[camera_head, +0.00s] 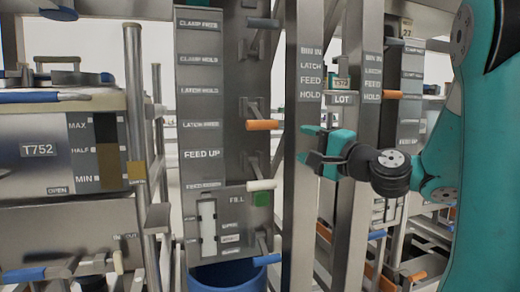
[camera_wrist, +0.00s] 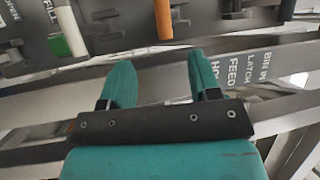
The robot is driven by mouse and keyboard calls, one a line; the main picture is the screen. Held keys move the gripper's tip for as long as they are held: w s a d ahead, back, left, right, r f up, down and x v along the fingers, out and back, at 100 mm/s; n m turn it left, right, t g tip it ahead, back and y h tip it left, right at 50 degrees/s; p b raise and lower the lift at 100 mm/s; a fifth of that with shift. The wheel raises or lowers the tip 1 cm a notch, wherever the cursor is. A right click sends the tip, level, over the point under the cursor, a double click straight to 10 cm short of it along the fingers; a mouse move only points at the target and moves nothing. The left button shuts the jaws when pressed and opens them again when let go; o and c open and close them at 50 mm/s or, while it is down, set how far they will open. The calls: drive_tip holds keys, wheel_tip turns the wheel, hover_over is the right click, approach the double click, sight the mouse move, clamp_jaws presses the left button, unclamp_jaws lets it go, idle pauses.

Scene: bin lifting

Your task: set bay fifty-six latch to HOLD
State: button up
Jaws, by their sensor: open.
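A tall grey panel (camera_head: 213,110) carries small plates, including LATCH HOLD (camera_head: 200,91) and, below it, LATCH FREE (camera_head: 200,124). An orange-gripped lever (camera_head: 262,125) sticks out level with LATCH FREE; an orange handle (camera_wrist: 163,18) also shows at the top of the wrist view. My gripper (camera_head: 308,144) is open and empty, right of and slightly below this lever, apart from it, overlapping the labelled post in the picture. In the wrist view its teal fingers (camera_wrist: 160,75) point towards the handles with nothing between them. I cannot read a bay number fifty-six.
A post (camera_head: 306,100) marked BIN IN, LATCH, FEED, HOLD stands near the gripper. A similar bay at right has another orange handle (camera_head: 390,94). A T752 cabinet (camera_head: 45,150) stands left, a blue bin (camera_head: 228,276) below.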

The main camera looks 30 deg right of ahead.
sight(263, 125)
drive_tip(key=p+x, duration=0.4)
drive_tip(key=x, duration=0.1)
drive_tip(key=p+x, duration=0.4)
drive_tip(key=x, duration=0.1)
drive_tip(key=d+p+x, duration=0.1)
drive_tip(key=p+x, duration=0.3)
drive_tip(key=x, duration=0.2)
drive_tip(key=shift+r+p, duration=0.35)
drive_tip(key=shift+p, duration=0.05)
drive_tip(key=shift+w, duration=0.6)
